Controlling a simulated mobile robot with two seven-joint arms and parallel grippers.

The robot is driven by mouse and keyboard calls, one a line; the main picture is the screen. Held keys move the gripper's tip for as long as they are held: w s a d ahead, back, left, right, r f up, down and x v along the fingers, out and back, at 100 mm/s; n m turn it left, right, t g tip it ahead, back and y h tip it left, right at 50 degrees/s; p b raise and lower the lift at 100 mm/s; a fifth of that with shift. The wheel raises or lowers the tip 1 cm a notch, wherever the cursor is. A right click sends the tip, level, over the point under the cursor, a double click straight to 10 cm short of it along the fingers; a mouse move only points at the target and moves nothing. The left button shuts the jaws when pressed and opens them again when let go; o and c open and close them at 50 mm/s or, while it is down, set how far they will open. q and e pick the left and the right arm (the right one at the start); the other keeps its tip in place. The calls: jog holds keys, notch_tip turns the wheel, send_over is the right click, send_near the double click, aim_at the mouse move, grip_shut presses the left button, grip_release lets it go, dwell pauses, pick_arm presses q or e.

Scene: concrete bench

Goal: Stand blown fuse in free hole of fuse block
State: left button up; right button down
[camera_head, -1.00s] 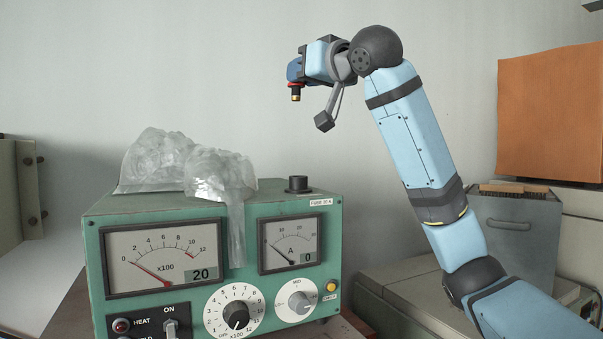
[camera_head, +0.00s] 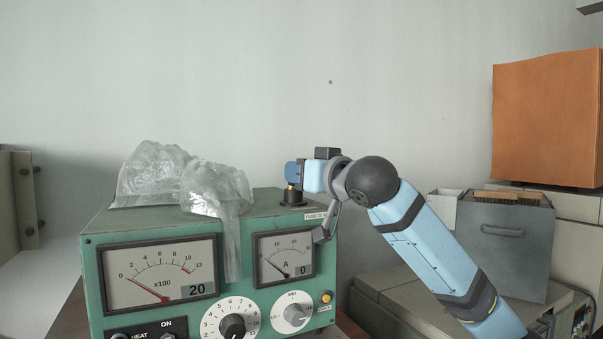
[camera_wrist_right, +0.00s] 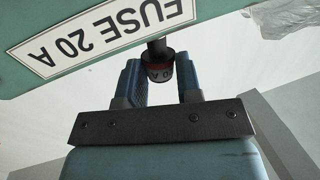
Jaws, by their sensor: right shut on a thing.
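My right gripper (camera_head: 292,176) is shut on a small fuse (camera_wrist_right: 158,72), which has a dark body, a red band and partly readable lettering. A brass-coloured part of the fuse shows below the fingers in the head view. The gripper is directly above the round black holder (camera_head: 293,199) on top of the green instrument. The fuse's lower end meets the holder's top; I cannot tell how far in it sits. I cannot tell from its look whether this fuse is blown. No separate fuse block is recognisable. My left gripper is not in view.
The green instrument (camera_head: 240,225) has dials, meters and a "FUSE 20 A" label (camera_wrist_right: 100,32). A crumpled clear plastic sheet (camera_head: 215,188) lies over its top, left of the holder. A grey bin (camera_head: 506,250) with a brush and an orange box (camera_head: 547,118) stand at right.

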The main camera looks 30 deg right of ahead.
jog(key=shift+w+d+f, duration=0.1)
jog(key=shift+w+f, duration=0.1)
jog(key=shift+f, duration=0.35)
jog(key=c, duration=0.9)
grip_release()
jog(key=shift+c, duration=0.2)
jog(key=shift+o, duration=0.7)
jog(key=shift+w+a, duration=0.3)
jog(key=shift+s+d, duration=0.1)
